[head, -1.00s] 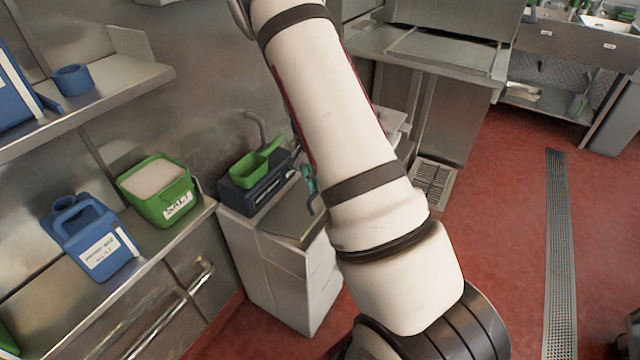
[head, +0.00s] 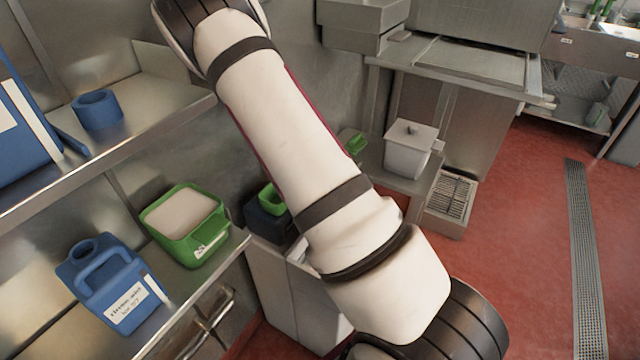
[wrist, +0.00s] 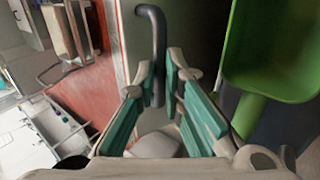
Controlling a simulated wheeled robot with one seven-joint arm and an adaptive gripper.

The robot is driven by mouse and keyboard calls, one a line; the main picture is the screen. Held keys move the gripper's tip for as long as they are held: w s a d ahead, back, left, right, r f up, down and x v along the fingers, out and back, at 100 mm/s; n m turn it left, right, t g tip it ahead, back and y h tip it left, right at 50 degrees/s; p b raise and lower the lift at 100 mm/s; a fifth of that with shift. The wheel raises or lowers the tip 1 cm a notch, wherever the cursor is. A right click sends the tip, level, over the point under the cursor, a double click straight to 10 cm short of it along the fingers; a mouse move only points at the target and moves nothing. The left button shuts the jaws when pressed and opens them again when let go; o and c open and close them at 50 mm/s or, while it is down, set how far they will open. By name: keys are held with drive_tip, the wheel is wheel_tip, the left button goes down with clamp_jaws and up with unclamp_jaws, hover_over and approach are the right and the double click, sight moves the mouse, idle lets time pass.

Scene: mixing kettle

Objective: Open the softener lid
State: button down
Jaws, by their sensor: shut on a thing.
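The white cabinet (head: 285,290), seemingly the softener, stands right of the shelves in the head view. My arm covers most of its top, so I cannot tell how its lid stands. In the wrist view my gripper (wrist: 159,75) has its teal fingers closed around a dark grey bent bar (wrist: 158,40), which rises between the fingertips and hooks left at its top. I cannot tell whether this bar belongs to the lid. In the head view the gripper is hidden behind my arm.
A green scoop (wrist: 270,50) is close on the right of my fingers. A green salt tub (head: 185,225) and blue jug (head: 110,280) stand on the lower shelf. A white lidded container (head: 408,150) stands farther back. Red floor (head: 500,240) is open at the right.

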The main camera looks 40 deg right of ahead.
drive_tip(key=shift+w+a+f, duration=0.4)
drive_tip(key=shift+w+f, duration=0.2)
drive_tip(key=c, duration=1.7)
unclamp_jaws()
drive_tip(key=shift+f, duration=0.1)
drive_tip(key=shift+o, duration=0.2)
drive_tip(key=shift+d+r, duration=0.15)
drive_tip(key=shift+r, duration=0.05)
